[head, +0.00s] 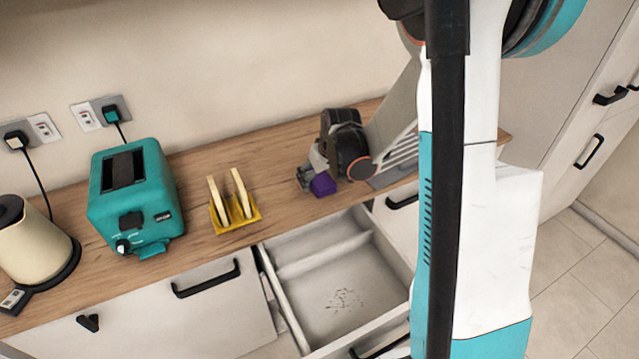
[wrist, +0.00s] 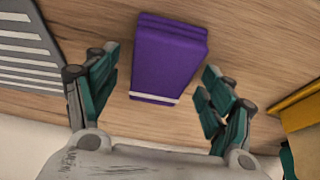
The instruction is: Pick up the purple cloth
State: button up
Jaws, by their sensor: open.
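The purple cloth (wrist: 168,58) is a folded block with a white stripe near one end, lying on the wooden counter. In the wrist view it sits between and just beyond the fingers of my gripper (wrist: 160,95). The fingers are spread, and I see a gap on each side of the cloth. In the head view the cloth (head: 323,184) shows as a small purple shape at the front of my gripper (head: 312,180). Part of it is hidden there by the gripper.
An open, empty-looking drawer (head: 335,290) juts out below the counter (head: 190,215). A yellow rack with toast (head: 235,217) stands left of the cloth, with a teal toaster (head: 135,198) and cream kettle (head: 32,243) farther left. A grey slatted item (wrist: 28,45) lies close by.

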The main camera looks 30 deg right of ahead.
jog(key=shift+f, duration=0.2)
dwell(0.6)
jog(key=shift+s, duration=0.15)
jog(key=c, duration=1.1)
